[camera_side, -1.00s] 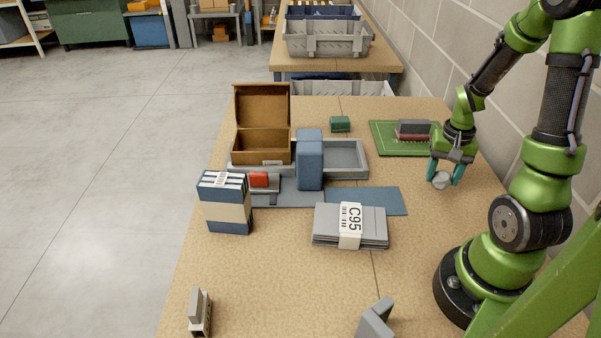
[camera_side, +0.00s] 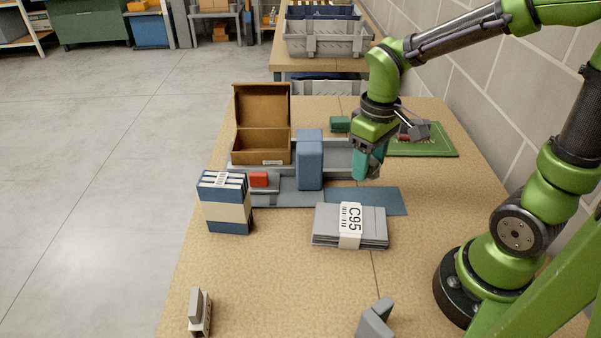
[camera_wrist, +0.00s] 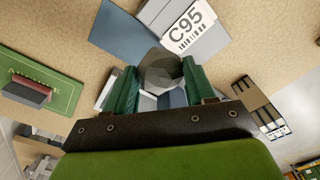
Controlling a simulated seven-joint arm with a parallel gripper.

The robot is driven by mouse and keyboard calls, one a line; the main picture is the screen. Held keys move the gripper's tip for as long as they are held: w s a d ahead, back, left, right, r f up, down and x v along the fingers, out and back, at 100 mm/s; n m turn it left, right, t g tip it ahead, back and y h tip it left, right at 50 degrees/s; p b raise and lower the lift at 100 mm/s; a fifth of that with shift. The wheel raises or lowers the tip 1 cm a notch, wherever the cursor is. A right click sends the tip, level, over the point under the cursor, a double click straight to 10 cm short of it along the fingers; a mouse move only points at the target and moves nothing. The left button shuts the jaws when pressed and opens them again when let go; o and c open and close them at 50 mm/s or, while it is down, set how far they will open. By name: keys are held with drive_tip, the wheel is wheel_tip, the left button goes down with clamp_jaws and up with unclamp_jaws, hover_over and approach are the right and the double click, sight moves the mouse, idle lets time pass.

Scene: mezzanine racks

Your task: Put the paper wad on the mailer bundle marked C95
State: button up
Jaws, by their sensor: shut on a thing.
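The paper wad (camera_wrist: 160,72) is a grey crumpled lump between the teal fingertips in the wrist view. My gripper (camera_side: 367,176) is shut on it, above the table near the blue flat mat; in the side view the fingers hide the wad. The fingers also show in the wrist view (camera_wrist: 160,82). The mailer bundle marked C95 (camera_side: 324,224) is a flat grey stack with a white labelled band, lying in front of the mat. It also shows at the top of the wrist view (camera_wrist: 206,48), apart from the wad. Its top is bare.
An upright blue block (camera_side: 309,160) stands just left of my gripper. A striped blue bundle (camera_side: 226,218) stands left of the C95 bundle. The open brown box (camera_side: 262,145), grey tray (camera_side: 338,144) and green board (camera_side: 440,147) lie behind.

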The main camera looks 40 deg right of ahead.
sight(351, 218)
drive_tip(key=a+n, duration=0.4)
drive_tip(key=a, duration=0.1)
drive_tip(key=f, duration=0.7)
drive_tip(key=shift+s+d+f, duration=0.1)
drive_tip(key=shift+s+f, duration=0.15)
drive_tip(key=shift+s, duration=0.15)
drive_tip(key=o, duration=1)
drive_tip(key=shift+f, duration=0.1)
drive_tip(key=s+r+m+t, duration=0.1)
drive_tip(key=r+m+t, duration=0.1)
drive_tip(key=r, duration=0.4)
drive_tip(key=s+d+r+m+t+y, duration=0.1)
drive_tip(key=r+m+t, duration=0.1)
drive_tip(key=r, duration=0.4)
drive_tip(key=s+r+m+t+y, duration=0.1)
drive_tip(key=s+r+m+t, duration=0.1)
drive_tip(key=r, duration=0.4)
drive_tip(key=shift+d+m+t, duration=0.35)
drive_tip(key=shift+m+t, duration=0.15)
drive_tip(key=shift+m, duration=0.7)
